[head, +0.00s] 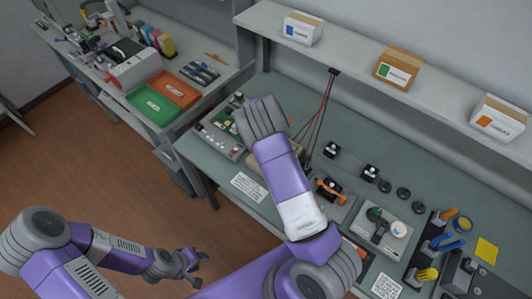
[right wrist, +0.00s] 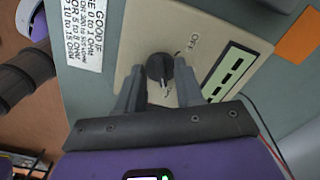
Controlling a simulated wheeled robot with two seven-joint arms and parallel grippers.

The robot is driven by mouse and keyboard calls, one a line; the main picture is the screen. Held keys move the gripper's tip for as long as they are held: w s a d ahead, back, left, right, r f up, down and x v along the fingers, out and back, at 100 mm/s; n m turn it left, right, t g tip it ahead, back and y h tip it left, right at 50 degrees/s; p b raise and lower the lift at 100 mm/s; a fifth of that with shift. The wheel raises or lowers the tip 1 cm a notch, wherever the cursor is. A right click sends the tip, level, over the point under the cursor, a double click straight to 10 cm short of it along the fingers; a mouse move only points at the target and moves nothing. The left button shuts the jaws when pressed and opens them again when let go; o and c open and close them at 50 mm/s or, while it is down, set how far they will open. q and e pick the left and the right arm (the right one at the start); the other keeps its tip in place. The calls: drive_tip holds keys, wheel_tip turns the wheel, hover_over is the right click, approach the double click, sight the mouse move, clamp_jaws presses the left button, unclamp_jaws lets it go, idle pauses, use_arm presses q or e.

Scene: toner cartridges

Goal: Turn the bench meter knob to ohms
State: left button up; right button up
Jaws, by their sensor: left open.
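The bench meter (right wrist: 203,57) shows in the right wrist view as a beige box with a display and an OFF label. Its round black knob (right wrist: 159,67) is on the face; I cannot read its setting. My right gripper (right wrist: 158,92) is open, its fingers apart on either side of the knob's near edge; I cannot tell whether they touch it. In the head view my right arm covers most of the meter (head: 291,163) and hides the knob and right fingertips. My left gripper (head: 190,266) is open and empty, low above the floor, away from the bench.
A printed card (head: 249,187) lies beside the meter; it also shows in the right wrist view (right wrist: 83,33). A tray of parts (head: 219,132) is left of my right arm. Red and black leads (head: 323,110) hang behind. Several tools and fixtures fill the bench's right side.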

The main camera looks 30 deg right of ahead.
wheel_tip(320, 180, up, 7)
drive_tip(key=shift+f, duration=0.15)
drive_tip(key=shift+s+f, duration=0.1)
idle(0.5)
